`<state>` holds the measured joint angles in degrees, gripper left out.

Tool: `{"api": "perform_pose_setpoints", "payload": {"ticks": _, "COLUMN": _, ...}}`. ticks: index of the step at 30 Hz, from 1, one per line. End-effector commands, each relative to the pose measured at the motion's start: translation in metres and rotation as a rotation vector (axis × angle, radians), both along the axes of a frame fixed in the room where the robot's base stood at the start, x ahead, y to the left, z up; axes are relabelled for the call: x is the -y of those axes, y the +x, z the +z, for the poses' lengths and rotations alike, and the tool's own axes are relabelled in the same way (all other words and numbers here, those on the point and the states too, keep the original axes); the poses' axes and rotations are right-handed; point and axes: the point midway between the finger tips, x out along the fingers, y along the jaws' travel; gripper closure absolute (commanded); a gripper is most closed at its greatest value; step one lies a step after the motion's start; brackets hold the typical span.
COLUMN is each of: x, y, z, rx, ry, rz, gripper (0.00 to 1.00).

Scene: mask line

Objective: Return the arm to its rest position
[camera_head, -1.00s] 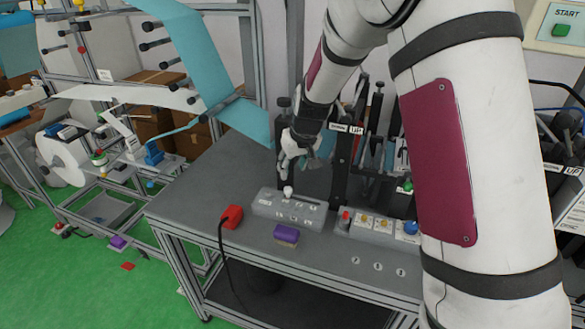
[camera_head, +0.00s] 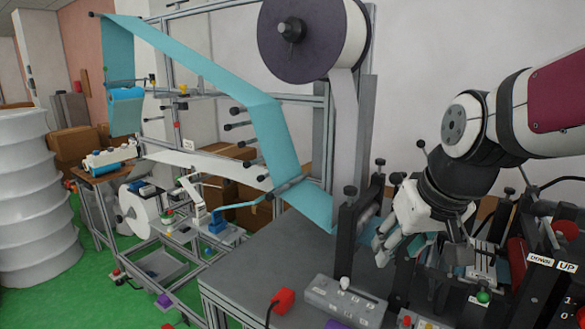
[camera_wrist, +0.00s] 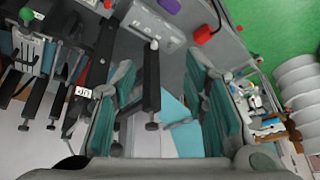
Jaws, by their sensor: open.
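My gripper (camera_head: 384,248) is at the right of the head view, beside the black upright posts of the machine on the grey table (camera_head: 250,262). Its fingers point down and to the left, behind the grey control box (camera_head: 345,300). In the wrist view my gripper (camera_wrist: 165,100) shows two teal-padded fingers spread wide apart with nothing between them. A black post with a knob (camera_wrist: 151,90) shows in the gap between the fingers, but I cannot tell how far beyond them it is. My white arm enters from the right edge of the head view.
A red plug-like block (camera_head: 283,300) with a black cable lies left of the control box. Teal sheet (camera_head: 275,145) runs down from the frame to the machine. A large roll (camera_head: 312,35) hangs above. The table's left part is clear.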

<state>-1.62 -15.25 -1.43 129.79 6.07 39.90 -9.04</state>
Motion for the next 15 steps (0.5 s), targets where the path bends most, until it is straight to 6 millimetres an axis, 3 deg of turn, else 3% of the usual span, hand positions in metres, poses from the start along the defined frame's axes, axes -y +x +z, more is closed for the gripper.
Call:
{"api": "perform_pose_setpoints", "payload": {"ticks": 3, "x": 0.004, "y": -0.043, "z": 0.013, "rx": 0.017, "ry": -0.005, "rz": -0.024, "gripper": 0.59}}
{"api": "perform_pose_setpoints", "payload": {"ticks": 9, "x": 0.011, "y": -0.106, "z": 0.019, "rx": 0.032, "ry": -0.020, "rz": -0.066, "gripper": 0.59}}
{"api": "perform_pose_setpoints", "payload": {"ticks": 15, "x": 0.016, "y": -0.141, "z": 0.015, "rx": 0.038, "ry": -0.031, "rz": -0.096, "gripper": 0.59}}
